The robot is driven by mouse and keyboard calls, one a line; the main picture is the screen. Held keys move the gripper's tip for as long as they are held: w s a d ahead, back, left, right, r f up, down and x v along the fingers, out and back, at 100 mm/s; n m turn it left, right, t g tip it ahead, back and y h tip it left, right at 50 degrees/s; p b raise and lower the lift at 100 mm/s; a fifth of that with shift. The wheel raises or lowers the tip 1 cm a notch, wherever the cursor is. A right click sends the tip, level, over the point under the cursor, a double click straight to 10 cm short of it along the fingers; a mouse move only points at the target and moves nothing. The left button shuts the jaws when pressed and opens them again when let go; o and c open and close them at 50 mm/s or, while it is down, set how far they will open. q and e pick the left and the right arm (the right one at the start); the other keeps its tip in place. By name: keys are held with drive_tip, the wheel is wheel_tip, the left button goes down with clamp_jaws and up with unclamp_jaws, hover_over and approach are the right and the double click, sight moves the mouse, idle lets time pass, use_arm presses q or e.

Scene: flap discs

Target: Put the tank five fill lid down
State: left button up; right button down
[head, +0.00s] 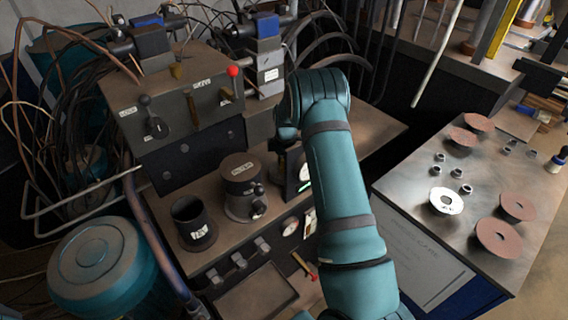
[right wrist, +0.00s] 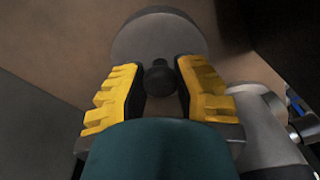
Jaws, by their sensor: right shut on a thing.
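In the right wrist view, the yellow fingers of my right gripper (right wrist: 161,68) are closed around the dark knob (right wrist: 158,80) of a round grey lid (right wrist: 152,38). The lid lies beyond the fingertips, over a brown surface; I cannot tell whether it touches it. In the head view my right arm hides most of the gripper and the lid. An open dark cylinder (head: 193,222) with a white label stands left of the arm on the bench. A closed cylinder (head: 240,188) stands beside it. Their labels are too small to read. My left gripper is not in view.
A grey control box (head: 170,100) with levers and a red knob stands behind the cylinders. A teal drum (head: 100,262) is at the lower left. A metal table (head: 400,185) at the right holds flap discs (head: 499,238) and small fittings. Bare bench (head: 375,130) lies right of the arm.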

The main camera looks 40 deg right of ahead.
drive_tip(key=shift+f, duration=0.2)
drive_tip(key=c, duration=0.8)
unclamp_jaws()
drive_tip(key=shift+r, duration=0.15)
drive_tip(key=shift+r, duration=0.2)
drive_tip(key=r, duration=0.4)
drive_tip(key=r+p, duration=0.1)
drive_tip(key=r, duration=0.2)
drive_tip(key=r+p, duration=0.1)
drive_tip(key=r, duration=0.3)
drive_tip(key=shift+d+r, duration=0.25)
drive_tip(key=shift+r, duration=0.1)
drive_tip(key=shift+r, duration=0.1)
